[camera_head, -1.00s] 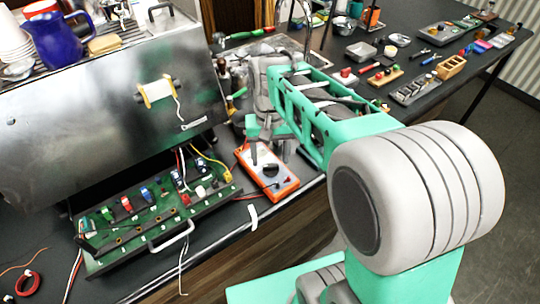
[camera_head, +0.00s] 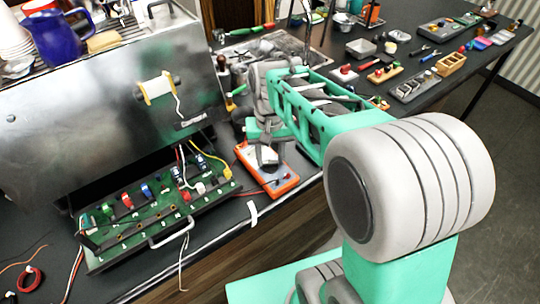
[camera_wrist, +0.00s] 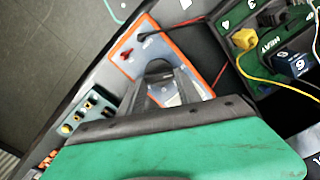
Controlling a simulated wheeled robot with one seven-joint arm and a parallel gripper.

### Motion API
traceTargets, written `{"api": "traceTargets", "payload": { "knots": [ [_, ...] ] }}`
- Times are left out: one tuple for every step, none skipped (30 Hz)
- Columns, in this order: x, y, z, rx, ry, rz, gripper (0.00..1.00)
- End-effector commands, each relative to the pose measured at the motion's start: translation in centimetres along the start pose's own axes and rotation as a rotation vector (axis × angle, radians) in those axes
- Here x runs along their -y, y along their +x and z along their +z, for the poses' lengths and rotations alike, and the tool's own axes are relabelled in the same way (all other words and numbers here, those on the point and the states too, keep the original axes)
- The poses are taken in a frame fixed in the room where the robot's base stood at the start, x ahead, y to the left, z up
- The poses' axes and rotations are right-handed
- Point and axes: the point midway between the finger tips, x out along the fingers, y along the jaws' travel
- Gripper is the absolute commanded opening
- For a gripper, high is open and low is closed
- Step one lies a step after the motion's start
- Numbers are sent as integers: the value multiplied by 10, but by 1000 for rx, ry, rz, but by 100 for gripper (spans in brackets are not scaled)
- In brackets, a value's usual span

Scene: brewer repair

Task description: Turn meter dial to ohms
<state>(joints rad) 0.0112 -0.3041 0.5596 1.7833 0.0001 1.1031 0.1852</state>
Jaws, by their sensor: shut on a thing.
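The orange-edged multimeter (camera_head: 284,183) lies on the dark bench, right of the green circuit board. It also shows in the wrist view (camera_wrist: 180,48), with red and black leads plugged into its face. My gripper (camera_head: 268,158) is over the middle of the meter, pointing down at it. In the wrist view its dark fingers (camera_wrist: 162,85) are shut on the meter dial, which they mostly hide. The dial's pointer and setting cannot be read.
The green circuit board (camera_head: 150,215) with a front handle sits left of the meter, with loose wires. The steel brewer (camera_head: 90,110) stands behind it. Small parts trays (camera_head: 410,88) lie further right on the bench.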

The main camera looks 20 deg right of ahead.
Motion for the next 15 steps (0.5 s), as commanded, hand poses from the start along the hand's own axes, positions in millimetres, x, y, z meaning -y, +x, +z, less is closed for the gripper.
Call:
{"api": "traceTargets", "payload": {
  "knots": [
    [0,0,0,0,-1,0,9],
    [0,0,0,-1,-1,0,7],
    [0,0,0,-1,-1,0,4],
    [0,0,0,-1,-1,0,1],
    [0,0,0,-1,-1,0,0],
    [0,0,0,-1,0,0,0],
    [0,0,0,-1,0,0,0],
    [0,0,0,-1,1,0,0],
    [0,0,0,-1,4,0,0],
    [0,0,0,-1,7,0,0],
    [0,0,0,-1,11,0,0],
    [0,0,0,-1,17,0,0],
    [0,0,0,-1,24,0,0],
    [0,0,0,-1,32,0,0],
    [0,0,0,-1,46,0,0]
  ]
}}
